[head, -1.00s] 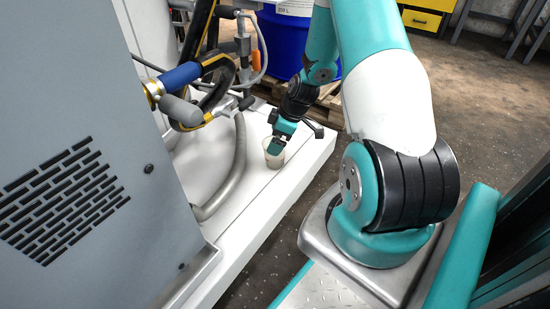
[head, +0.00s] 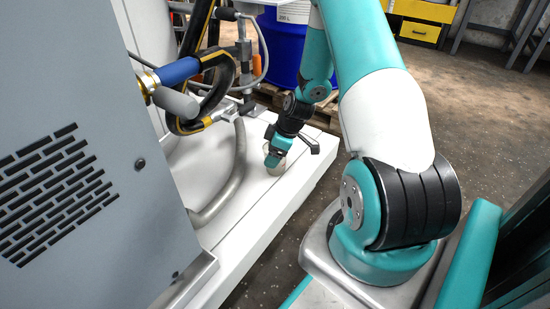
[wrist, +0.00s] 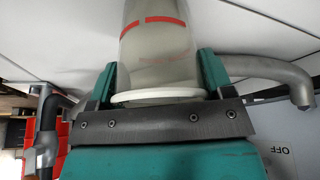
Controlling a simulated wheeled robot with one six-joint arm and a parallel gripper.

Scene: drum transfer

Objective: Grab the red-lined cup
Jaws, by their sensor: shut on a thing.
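The red-lined cup (head: 279,168) stands on the white ledge (head: 235,238) in the head view, mostly hidden by my gripper (head: 272,160). In the wrist view the cup (wrist: 155,55) is translucent and pale, with a broken red band and a white rim towards my wrist. My gripper's teal fingers (wrist: 158,80) are on both sides of the cup near its rim, shut on it. The contact between the cup's base and the ledge cannot be made out clearly.
A grey hose (head: 237,172) curves over the ledge left of the cup. A blue hose fitting (head: 177,74) and a grey cabinet (head: 95,110) stand further left. A blue drum (head: 284,45) on a wooden pallet is behind. Dark floor lies right of the ledge.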

